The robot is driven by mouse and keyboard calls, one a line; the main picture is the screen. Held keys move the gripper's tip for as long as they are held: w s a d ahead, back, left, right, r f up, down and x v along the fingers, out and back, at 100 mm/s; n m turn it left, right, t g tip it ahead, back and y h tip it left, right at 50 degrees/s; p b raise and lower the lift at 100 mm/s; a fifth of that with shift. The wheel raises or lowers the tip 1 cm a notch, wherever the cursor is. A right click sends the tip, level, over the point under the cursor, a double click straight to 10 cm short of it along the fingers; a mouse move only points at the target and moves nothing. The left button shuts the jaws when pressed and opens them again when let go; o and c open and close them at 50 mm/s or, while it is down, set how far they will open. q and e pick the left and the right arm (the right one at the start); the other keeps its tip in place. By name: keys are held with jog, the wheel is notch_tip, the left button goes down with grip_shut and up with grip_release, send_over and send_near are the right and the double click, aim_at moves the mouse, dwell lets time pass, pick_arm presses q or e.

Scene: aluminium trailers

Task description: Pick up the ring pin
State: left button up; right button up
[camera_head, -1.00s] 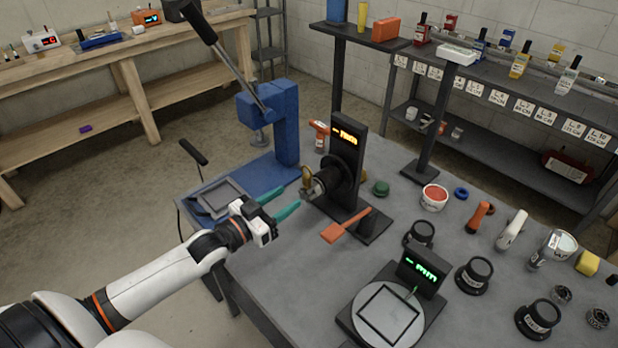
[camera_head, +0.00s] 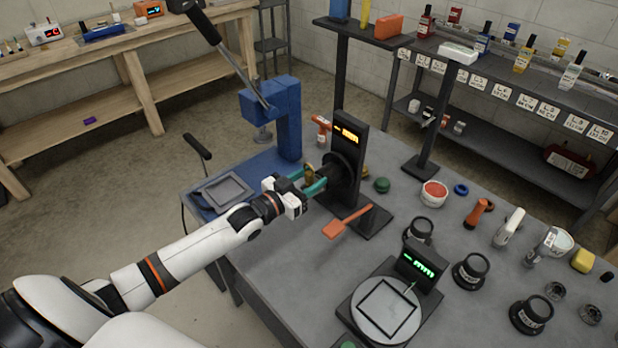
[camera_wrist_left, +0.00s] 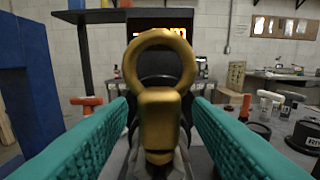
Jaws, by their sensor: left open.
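The ring pin (camera_wrist_left: 160,98) is brass-coloured, with a round eye on top of a thick shank. It fills the middle of the left wrist view, upright, in front of a dark round fixture. In the head view only a small gold part of it (camera_head: 309,171) shows by the fixture. My left gripper (camera_head: 316,180) has teal fingers, one on each side of the pin's shank. The fingers are open, and a gap shows beside the shank in the left wrist view. The pin's lower end is hard to make out. My right gripper is not in view.
The black stand with an orange display (camera_head: 347,135) rises just behind the fingers. A blue lever press (camera_head: 287,120) stands to the left. An orange paddle (camera_head: 345,222) lies in front of the stand. A scale (camera_head: 388,312) and black knobs stand nearer. The floor left of the table is clear.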

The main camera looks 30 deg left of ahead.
pick_arm(q)
grip_shut()
